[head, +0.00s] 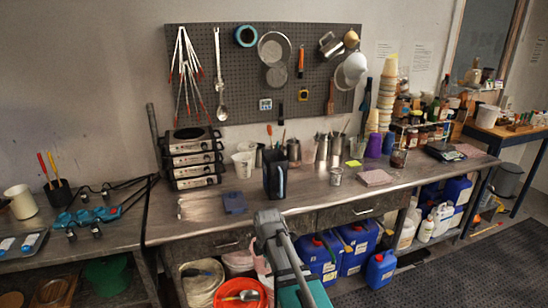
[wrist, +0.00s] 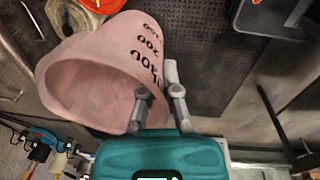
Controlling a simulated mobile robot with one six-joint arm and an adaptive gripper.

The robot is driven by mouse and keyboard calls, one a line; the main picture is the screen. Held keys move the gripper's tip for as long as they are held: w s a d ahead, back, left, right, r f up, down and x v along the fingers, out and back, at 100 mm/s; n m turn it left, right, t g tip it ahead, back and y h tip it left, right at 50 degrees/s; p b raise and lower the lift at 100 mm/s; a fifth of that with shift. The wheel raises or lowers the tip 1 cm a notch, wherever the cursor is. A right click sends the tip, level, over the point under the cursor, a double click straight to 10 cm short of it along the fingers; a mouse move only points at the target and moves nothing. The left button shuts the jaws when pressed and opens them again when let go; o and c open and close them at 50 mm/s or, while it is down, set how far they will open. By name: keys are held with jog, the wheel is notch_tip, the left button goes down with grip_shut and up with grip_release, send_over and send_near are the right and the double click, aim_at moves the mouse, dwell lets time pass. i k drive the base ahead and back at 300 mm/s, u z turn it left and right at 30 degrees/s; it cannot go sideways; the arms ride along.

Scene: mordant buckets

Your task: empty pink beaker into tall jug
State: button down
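The pink beaker (wrist: 95,70) fills the left half of the wrist view, its open mouth turned toward the camera and black volume marks on its wall. Its inside looks bare pink. My gripper (wrist: 160,98) is closed on the beaker's wall near the rim, one finger overlapping the wall and the other outside. In the head view a pink patch, probably the beaker (head: 261,262), shows beside my grey arm part, in front of the bench. A tall dark jug-like vessel (head: 275,178) stands upright on the bench; I cannot see inside it.
The steel bench (head: 215,222) has clear room left of the dark vessel. An orange bucket (head: 240,294) and blue canisters (head: 357,246) stand below.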

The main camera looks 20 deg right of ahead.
aim_at(275, 163)
jog(key=i, duration=1)
